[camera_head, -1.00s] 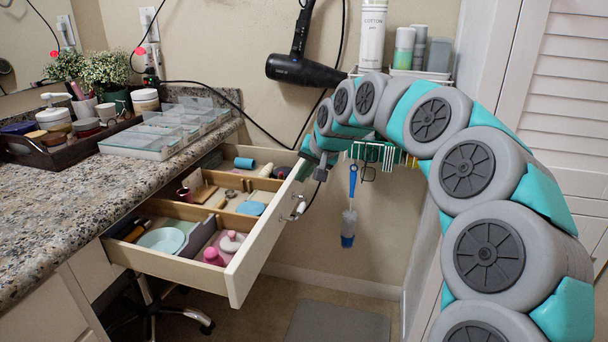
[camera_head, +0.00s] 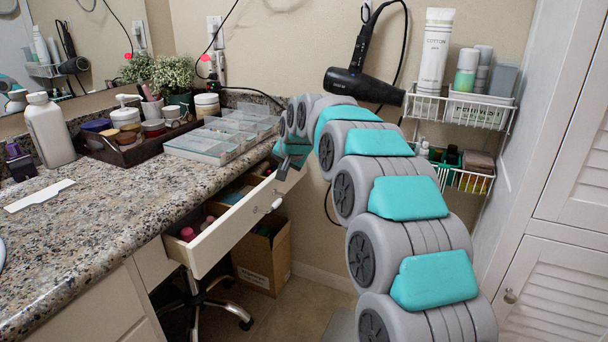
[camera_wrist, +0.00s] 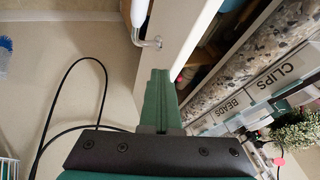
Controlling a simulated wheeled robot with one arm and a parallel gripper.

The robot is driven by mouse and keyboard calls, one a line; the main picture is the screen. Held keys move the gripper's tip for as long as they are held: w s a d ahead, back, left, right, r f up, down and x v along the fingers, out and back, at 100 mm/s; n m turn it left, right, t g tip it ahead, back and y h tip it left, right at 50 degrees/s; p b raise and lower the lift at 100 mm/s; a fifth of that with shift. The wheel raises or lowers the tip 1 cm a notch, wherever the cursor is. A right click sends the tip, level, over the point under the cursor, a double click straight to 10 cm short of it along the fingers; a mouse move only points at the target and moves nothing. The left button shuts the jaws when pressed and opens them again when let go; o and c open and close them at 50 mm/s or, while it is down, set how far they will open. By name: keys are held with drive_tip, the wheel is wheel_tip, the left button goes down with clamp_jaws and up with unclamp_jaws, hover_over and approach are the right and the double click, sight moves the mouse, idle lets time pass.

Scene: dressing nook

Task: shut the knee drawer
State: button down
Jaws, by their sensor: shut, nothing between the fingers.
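The knee drawer (camera_head: 232,238) is partly open under the granite counter, its white front standing out from the counter edge. My gripper (camera_head: 283,171) is shut and empty at the far right end of the drawer front. In the wrist view my closed green fingers (camera_wrist: 160,78) point at the drawer front (camera_wrist: 178,22); I cannot tell whether they touch it.
The counter (camera_head: 110,200) holds clear boxes (camera_head: 205,146), a dark tray of jars and a white bottle (camera_head: 49,130). A cardboard box (camera_head: 262,262) and a wheeled chair base (camera_head: 205,298) stand below. A wire rack (camera_head: 470,108) and hair dryer (camera_head: 362,86) hang on the wall.

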drive_tip(key=shift+w+a, duration=0.25)
drive_tip(key=shift+a, duration=0.35)
drive_tip(key=shift+w+a, duration=0.2)
drive_tip(key=shift+a, duration=0.35)
drive_tip(key=shift+w+a+p, duration=0.25)
drive_tip(key=shift+a+p, duration=0.05)
drive_tip(key=shift+a, duration=0.5)
drive_tip(key=shift+d, duration=0.1)
